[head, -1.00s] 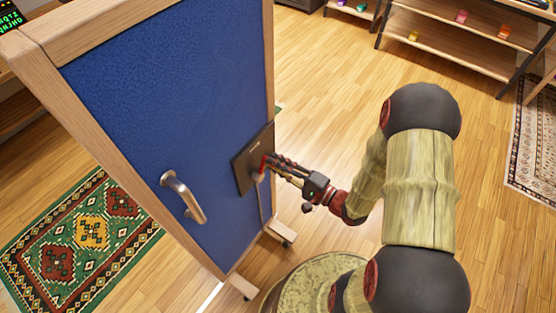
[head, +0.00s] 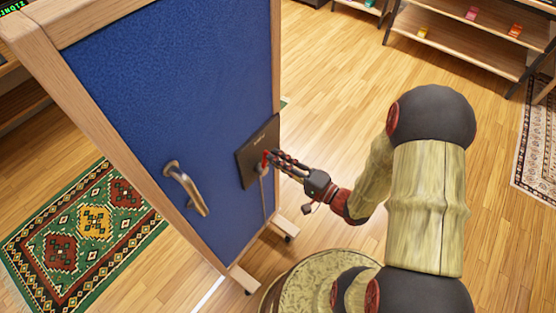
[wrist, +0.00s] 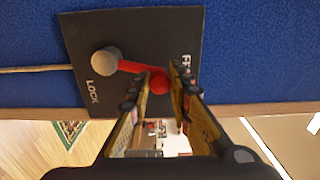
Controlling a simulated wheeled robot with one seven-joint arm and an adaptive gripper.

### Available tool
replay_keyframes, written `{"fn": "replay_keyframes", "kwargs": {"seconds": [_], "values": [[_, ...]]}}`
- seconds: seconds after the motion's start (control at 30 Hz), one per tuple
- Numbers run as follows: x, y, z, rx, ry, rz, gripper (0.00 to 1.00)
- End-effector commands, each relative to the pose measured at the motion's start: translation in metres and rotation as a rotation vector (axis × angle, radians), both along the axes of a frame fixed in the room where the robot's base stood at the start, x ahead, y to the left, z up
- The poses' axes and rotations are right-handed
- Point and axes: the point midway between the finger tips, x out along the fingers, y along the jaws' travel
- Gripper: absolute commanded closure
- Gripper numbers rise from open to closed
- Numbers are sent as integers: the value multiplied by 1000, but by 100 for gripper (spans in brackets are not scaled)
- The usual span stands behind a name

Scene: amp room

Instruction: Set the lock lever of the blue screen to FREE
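The blue screen (head: 180,80) stands upright in a wooden frame at the left of the head view. A dark lock plate (head: 248,165) is on its face near the right edge, and it fills the upper left of the wrist view (wrist: 135,30). The plate carries a LOCK label (wrist: 92,92) and a partly hidden FREE label (wrist: 187,66). The red lock lever (wrist: 132,67) runs from a grey round hub (wrist: 105,62) toward the FREE side and ends in a red ball. My gripper (wrist: 162,76) has its fingers close around that ball. It also shows at the plate in the head view (head: 270,158).
A metal handle (head: 186,188) sticks out of the screen left of the plate. The screen's wooden foot (head: 243,279) stands on casters. A green patterned rug (head: 80,235) lies at the lower left. Low shelves (head: 460,45) stand at the back right; open floor lies between.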

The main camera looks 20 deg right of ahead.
Motion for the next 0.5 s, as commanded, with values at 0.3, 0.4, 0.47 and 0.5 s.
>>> {"fn": "replay_keyframes", "kwargs": {"seconds": [0.3,0.4,0.47,0.5], "values": [[0,0,0,0,1,1,62],[0,0,0,1,1,1,62],[0,0,0,1,1,1,62],[0,0,0,1,1,0,62]]}}
